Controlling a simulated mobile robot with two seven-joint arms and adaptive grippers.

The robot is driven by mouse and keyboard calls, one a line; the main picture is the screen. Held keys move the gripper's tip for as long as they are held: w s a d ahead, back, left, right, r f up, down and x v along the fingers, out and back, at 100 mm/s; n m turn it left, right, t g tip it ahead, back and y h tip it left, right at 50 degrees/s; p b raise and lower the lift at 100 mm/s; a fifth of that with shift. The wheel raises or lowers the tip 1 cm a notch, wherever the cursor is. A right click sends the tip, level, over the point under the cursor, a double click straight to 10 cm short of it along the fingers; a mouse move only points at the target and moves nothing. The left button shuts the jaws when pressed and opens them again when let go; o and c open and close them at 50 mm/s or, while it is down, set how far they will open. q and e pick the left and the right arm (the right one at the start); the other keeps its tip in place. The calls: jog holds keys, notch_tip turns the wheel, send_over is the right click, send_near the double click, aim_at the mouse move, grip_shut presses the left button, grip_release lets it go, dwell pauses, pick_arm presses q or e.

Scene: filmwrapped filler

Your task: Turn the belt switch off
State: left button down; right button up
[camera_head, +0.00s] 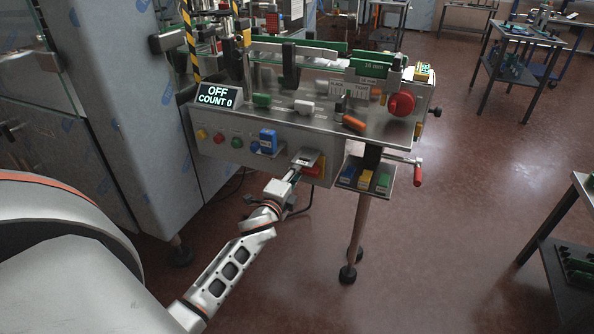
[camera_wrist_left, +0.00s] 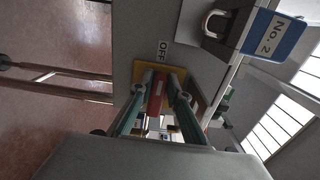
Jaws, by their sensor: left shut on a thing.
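The belt switch (camera_head: 317,167) is a red handle on a yellow plate, on the front panel of the machine. In the left wrist view the switch's red handle (camera_wrist_left: 154,97) lies between my fingers, with the yellow plate (camera_wrist_left: 139,72) behind it and an "OFF" label beside the plate. My left gripper (camera_head: 298,164) reaches the panel, shut on the switch; its fingers (camera_wrist_left: 163,85) partly hide the handle, so its exact angle is hard to tell. The display (camera_head: 217,96) on top reads "OFF" and "COUNT 0". My right gripper is not in view.
Push buttons (camera_head: 219,138) and a blue "No. 2" padlock tag (camera_head: 268,140) sit left of the switch. A red crank handle (camera_head: 418,172) and a small tray of coloured blocks (camera_head: 348,184) are at the right. Open floor (camera_head: 440,240) lies to the right.

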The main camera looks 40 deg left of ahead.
pick_arm(q)
jog(key=shift+f+n, duration=0.1)
jog(key=shift+n, duration=0.2)
jog(key=c, duration=1.9)
grip_release()
jog(key=shift+s, duration=0.1)
jog(key=v, duration=1.1)
jog(key=shift+s, duration=0.4)
